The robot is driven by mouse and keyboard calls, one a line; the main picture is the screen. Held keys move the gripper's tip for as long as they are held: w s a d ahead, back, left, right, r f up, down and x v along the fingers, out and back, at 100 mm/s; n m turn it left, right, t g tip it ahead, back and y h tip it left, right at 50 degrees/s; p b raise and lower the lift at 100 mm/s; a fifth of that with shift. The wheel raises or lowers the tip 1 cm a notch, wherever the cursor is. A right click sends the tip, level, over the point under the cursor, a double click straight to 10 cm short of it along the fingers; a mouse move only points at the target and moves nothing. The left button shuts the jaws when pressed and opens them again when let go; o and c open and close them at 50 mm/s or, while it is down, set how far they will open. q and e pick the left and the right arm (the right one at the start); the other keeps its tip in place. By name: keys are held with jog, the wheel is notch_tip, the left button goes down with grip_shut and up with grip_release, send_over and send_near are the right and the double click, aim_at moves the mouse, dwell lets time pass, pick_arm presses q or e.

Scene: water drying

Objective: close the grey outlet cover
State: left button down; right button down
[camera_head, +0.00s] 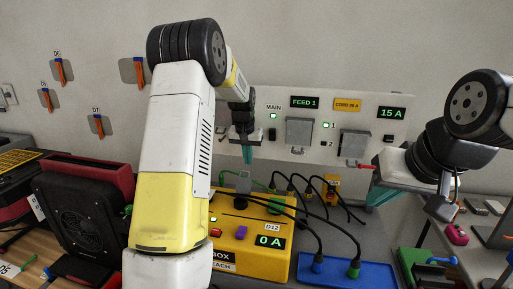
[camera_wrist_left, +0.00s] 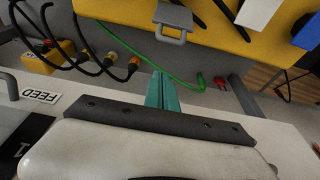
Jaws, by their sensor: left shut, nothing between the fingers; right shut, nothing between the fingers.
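On the wall panel are two grey covers: one (camera_head: 299,133) under the FEED 1 label and one (camera_head: 353,145) further right, with a red piece at its lower edge. A small grey flap (camera_head: 243,182) stands up on the yellow box; in the left wrist view a grey piece with a loop handle (camera_wrist_left: 172,20) shows at the box. I cannot tell which is the task's cover. My left gripper (camera_head: 247,153) is shut and empty in front of the panel, above the box; its teal fingers (camera_wrist_left: 163,92) show in the wrist view. My right gripper (camera_head: 379,193) is shut and empty, right of the covers.
The yellow box (camera_head: 258,261) reads 0 A. Black cables arch from it to a blue tray (camera_head: 345,275). A green cable (camera_wrist_left: 160,67) runs near my left fingers. A black fan unit (camera_head: 83,220) stands left. A green tray (camera_head: 425,266) lies right.

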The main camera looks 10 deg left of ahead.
aim_at(244, 182)
pick_arm(q)
jog(key=shift+s+a+f, duration=0.1)
jog(key=shift+s+f, duration=0.1)
jog(key=shift+s, duration=0.75)
jog(key=shift+s+f, duration=0.2)
jog(key=shift+s, duration=0.75)
jog(key=shift+s, duration=0.1)
